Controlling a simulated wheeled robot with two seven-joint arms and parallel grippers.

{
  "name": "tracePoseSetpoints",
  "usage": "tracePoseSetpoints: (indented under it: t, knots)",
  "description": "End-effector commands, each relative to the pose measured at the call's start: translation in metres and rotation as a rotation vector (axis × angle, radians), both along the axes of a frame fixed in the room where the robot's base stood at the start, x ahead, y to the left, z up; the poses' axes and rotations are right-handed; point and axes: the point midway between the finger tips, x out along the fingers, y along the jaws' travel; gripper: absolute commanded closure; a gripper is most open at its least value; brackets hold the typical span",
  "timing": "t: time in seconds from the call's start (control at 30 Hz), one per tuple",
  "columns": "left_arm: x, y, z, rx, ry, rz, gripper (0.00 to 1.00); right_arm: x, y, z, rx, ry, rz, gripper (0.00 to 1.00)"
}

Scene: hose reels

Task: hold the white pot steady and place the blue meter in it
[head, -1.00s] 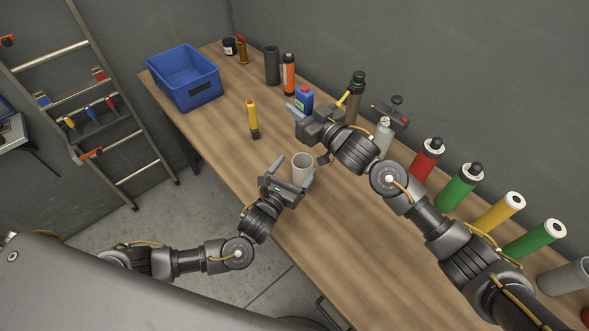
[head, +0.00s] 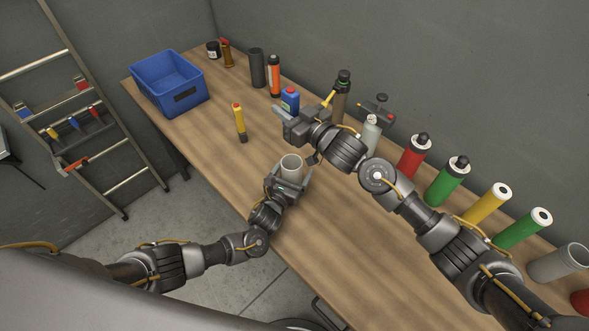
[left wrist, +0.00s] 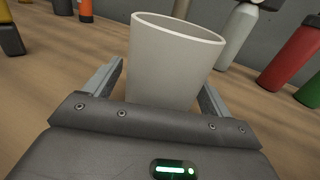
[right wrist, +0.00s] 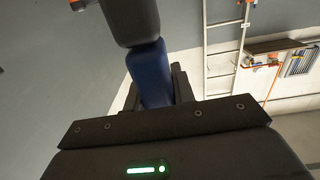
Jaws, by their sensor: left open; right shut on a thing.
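The white pot (head: 291,167) stands upright on the workbench; it fills the middle of the left wrist view (left wrist: 174,62). My left gripper (head: 288,181) is open, with a finger on each side of the pot's lower part. I cannot tell whether the fingers touch it. My right gripper (head: 283,119) is above the bench, up and slightly left of the pot in the head view. It is shut on the blue meter (right wrist: 150,75), which has a dark grey end (right wrist: 130,20) beyond the fingers.
A yellow tool (head: 239,123) stands left of the pot. A blue bin (head: 145,91) is at the far left. Several bottles and cylinders line the wall.

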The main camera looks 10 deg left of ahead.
Motion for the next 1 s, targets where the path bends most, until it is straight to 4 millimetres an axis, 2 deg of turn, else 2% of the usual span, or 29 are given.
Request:
tracePoseSetpoints:
  t: [0.13,0.4,0.77,0.87,1.0]
  knots:
    - [0.006,-0.002,0.001,0.0,-0.001,0.001,0.17,0.0,0.0,0.001,0.001,-0.001,0.0,0.99]
    - [0.007,-0.002,0.001,-0.001,0.0,0.001,0.17,0.0,0.0,0.001,0.001,-0.001,0.0,0.99]
    - [0.007,-0.002,0.001,-0.001,0.0,0.001,0.64,0.0,0.0,0.001,0.001,-0.001,0.0,0.99]
    - [0.007,-0.002,0.001,0.0,0.0,0.001,0.66,0.0,0.0,-0.003,-0.001,0.0,0.005,0.99]
    - [0.007,-0.001,0.001,0.0,-0.001,0.001,0.66,0.001,0.0,-0.031,-0.008,0.001,0.055,0.99]
